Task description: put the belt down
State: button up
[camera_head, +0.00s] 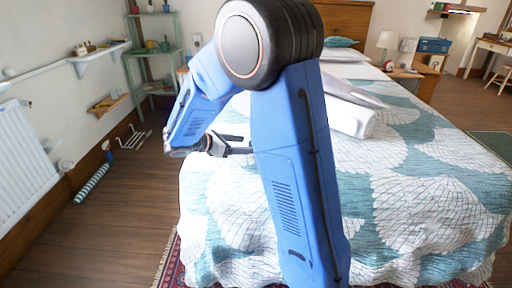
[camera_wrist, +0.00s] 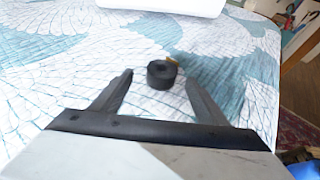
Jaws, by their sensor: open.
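The belt (camera_wrist: 161,83) is a small black coil with a hint of yellow-brown at its back edge. It rests on the patterned quilt of the bed (camera_wrist: 60,60) in the wrist view. My gripper (camera_head: 247,145) is open over the bed in the head view, its tips near my blue arm link. In the wrist view its two dark fingers are spread, with the belt between and slightly beyond their tips. No finger visibly touches the belt. I cannot make out the belt in the head view, where my arm covers part of the bed.
A white folded item (camera_head: 350,118) lies on the bed, right of my arm. A white radiator (camera_head: 22,150) and a green shelf stand (camera_head: 150,60) are at the left. A striped roll (camera_head: 92,183) lies on the floor. The wooden floor (camera_head: 120,225) left of the bed is mostly clear.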

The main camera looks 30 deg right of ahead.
aim_at(251, 145)
jog(key=shift+x, duration=2)
jog(key=shift+s, duration=0.15)
jog(key=c, duration=1.3)
jog(key=shift+r, duration=0.1)
jog(key=shift+c, duration=0.2)
